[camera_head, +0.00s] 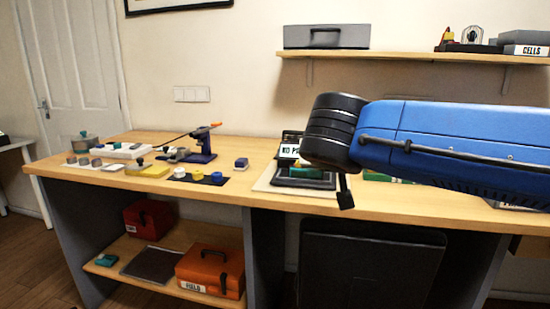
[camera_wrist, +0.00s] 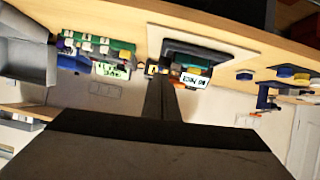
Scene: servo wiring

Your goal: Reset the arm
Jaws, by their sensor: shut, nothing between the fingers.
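My blue arm reaches in from the right of the head view, above the workbench (camera_head: 262,195), with a black joint at its left end. A dark tip of my gripper (camera_head: 345,192) shows below that joint, in front of the bench's front edge. The rest of the gripper is hidden behind the arm. In the wrist view, which looks upside down, the two dark fingers of my gripper (camera_wrist: 160,80) lie together, shut and empty. They point toward the bench and touch nothing that I can make out.
A dark device with a labelled sign (camera_head: 288,151) stands on a pale mat behind the arm. A blue clamp-like tool (camera_head: 203,145), a dark mat with coloured rolls (camera_head: 197,178) and small parts lie left. A wall shelf (camera_head: 415,57) is above. A green board (camera_wrist: 100,42) shows in the wrist view.

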